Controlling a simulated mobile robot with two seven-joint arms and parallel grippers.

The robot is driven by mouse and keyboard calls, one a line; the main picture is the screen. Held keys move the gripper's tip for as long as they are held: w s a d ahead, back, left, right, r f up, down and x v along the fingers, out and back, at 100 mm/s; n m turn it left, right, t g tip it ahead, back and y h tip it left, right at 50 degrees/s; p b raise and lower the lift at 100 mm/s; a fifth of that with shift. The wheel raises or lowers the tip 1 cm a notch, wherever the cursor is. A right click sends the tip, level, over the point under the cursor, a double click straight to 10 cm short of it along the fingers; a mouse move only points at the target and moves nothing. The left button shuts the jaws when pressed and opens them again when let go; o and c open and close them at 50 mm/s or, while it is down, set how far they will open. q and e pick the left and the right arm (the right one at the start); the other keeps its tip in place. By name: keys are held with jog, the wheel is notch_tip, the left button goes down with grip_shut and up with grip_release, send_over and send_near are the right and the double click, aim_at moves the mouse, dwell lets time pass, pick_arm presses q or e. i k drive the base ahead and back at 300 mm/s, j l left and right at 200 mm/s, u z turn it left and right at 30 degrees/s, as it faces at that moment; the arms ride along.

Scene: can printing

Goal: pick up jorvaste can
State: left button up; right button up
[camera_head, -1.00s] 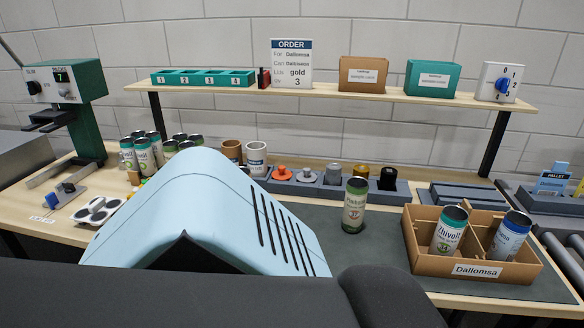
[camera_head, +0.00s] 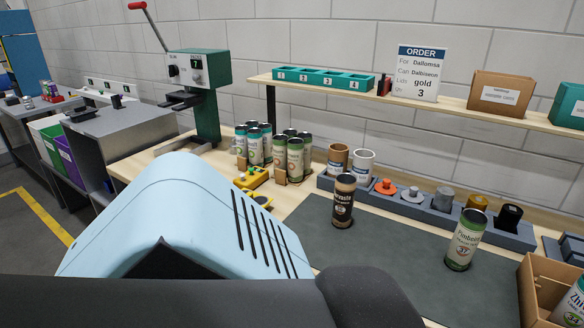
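I cannot read the name jorvaste on any can. A dark can (camera_head: 343,203) with a brown top stands upright on the grey mat; its label is only partly legible. A pale green can (camera_head: 463,242) marked 37 stands upright on the mat to its right. Several green-and-white cans (camera_head: 260,146) stand in a group at the back of the table, with more paler green cans (camera_head: 295,160) beside them; their names are too small to read. Neither of my grippers is in view.
A brown box (camera_head: 540,292) holding a can (camera_head: 572,302) is at the lower right edge. A grey rack of coloured knobs (camera_head: 428,213) lies behind the mat (camera_head: 400,262). A green machine (camera_head: 207,110) stands at the left. The order card (camera_head: 416,74) is on the shelf.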

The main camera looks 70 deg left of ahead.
aim_at(346, 184)
jog(key=u, duration=2.4)
jog(key=i+l, duration=0.15)
jog(key=l, duration=0.15)
jog(key=i+l, duration=0.15)
jog(key=l, duration=0.15)
jog(key=i+l, duration=0.1)
jog(key=l, duration=0.2)
jog(key=j+z, duration=0.3)
jog(key=k+j+z, duration=0.1)
jog(key=j+z, duration=0.2)
jog(key=j, duration=0.25)
